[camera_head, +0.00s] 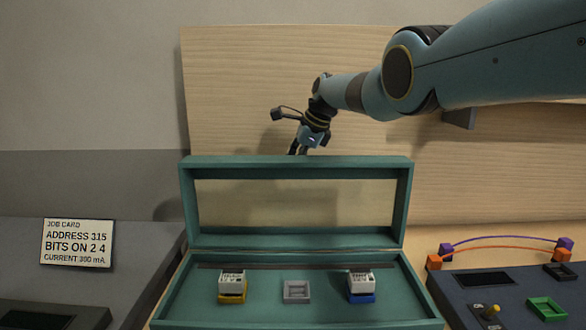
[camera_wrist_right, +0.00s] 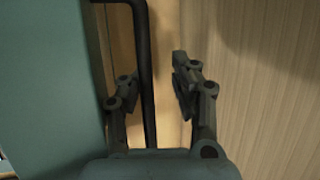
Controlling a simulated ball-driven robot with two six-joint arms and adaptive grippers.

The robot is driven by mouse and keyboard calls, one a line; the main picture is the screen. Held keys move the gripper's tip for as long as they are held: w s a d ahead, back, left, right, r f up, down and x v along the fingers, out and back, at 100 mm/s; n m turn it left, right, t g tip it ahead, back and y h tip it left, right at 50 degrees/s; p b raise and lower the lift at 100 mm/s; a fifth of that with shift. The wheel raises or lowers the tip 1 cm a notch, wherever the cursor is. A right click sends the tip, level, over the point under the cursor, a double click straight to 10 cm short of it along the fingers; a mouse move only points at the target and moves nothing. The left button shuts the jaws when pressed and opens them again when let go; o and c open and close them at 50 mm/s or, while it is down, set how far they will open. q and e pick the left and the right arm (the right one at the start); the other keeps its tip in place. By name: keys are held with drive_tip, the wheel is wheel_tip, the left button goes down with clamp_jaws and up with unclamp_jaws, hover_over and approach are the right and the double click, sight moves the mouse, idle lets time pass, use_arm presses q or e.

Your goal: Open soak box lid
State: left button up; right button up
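The teal soak box (camera_head: 412,290) stands in the middle of the head view. Its lid (camera_head: 300,163), a teal frame with a window, stands upright at the back of the box, so the box is open. My right gripper (camera_head: 297,148) is above and behind the lid's top edge, its fingertips partly hidden there. In the right wrist view the gripper (camera_wrist_right: 155,88) has its fingers apart, with a dark bar (camera_wrist_right: 146,60), seemingly the lid's handle, between them. The fingers do not appear closed on it. A teal surface (camera_wrist_right: 40,80) fills that view's left side. My left gripper is not in view.
Inside the box are two white-topped modules, one on yellow (camera_head: 232,283) and one on blue (camera_head: 360,283), with a grey socket (camera_head: 296,291) between them. A job card (camera_head: 77,243) stands left. A dark console (camera_head: 500,300) with cables is right. A wooden panel (camera_head: 250,80) stands behind.

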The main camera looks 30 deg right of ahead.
drive_tip(key=shift+r, duration=0.1)
drive_tip(key=v, duration=1.1)
drive_tip(key=shift+s+r, duration=0.25)
drive_tip(key=shift+r, duration=0.05)
drive_tip(key=shift+s+d, duration=0.1)
drive_tip(key=shift+d, duration=0.15)
drive_tip(key=shift+a, duration=0.1)
